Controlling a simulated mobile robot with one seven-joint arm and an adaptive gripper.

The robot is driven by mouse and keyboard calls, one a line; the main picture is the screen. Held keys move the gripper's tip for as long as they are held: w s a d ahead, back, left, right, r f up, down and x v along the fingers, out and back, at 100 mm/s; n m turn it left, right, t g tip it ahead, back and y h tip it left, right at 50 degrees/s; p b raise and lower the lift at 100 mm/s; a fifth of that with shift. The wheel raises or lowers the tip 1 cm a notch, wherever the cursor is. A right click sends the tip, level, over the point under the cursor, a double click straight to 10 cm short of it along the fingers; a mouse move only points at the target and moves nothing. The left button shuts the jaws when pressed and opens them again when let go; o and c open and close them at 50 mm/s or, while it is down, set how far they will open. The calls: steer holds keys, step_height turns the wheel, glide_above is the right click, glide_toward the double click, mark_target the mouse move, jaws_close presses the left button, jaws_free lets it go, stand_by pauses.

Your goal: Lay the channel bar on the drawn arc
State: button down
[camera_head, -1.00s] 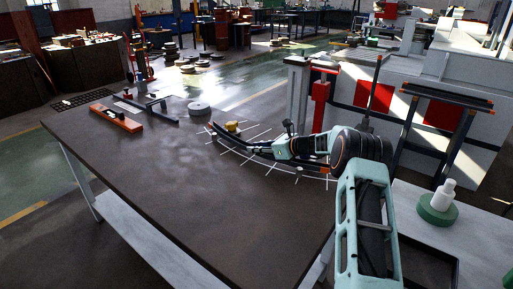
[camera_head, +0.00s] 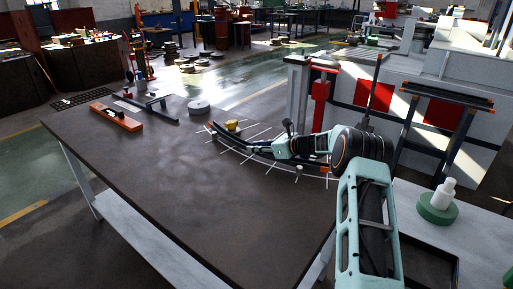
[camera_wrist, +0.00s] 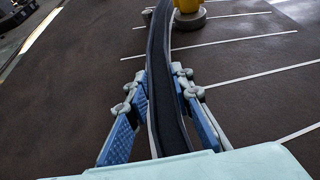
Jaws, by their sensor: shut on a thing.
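The channel bar (camera_head: 243,142) is a long dark curved bar with orange at its ends. In the head view it lies along the white drawn arc (camera_head: 236,151) with its cross ticks, at the table's far right edge. I cannot tell whether it touches the tabletop. My gripper (camera_head: 277,149) is shut on the bar, right of its middle. In the wrist view the bar (camera_wrist: 160,50) runs between the two blue fingers of my gripper (camera_wrist: 163,100), its channel facing up. White tick lines (camera_wrist: 235,42) show to its right. My arm hides part of the arc.
A yellow object (camera_head: 232,126) stands close to the bar's far side. A grey disc (camera_head: 199,108), an orange block (camera_head: 116,116) and a dark bar frame (camera_head: 150,108) are farther left on the table (camera_head: 170,180). A red post (camera_head: 320,100) stands behind the arm. The table's middle is clear.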

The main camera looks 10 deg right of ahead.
steer(key=shift+f, duration=0.1)
stand_by(0.6)
steer(key=shift+f+b, duration=0.3)
steer(key=shift+f, duration=0.2)
stand_by(0.5)
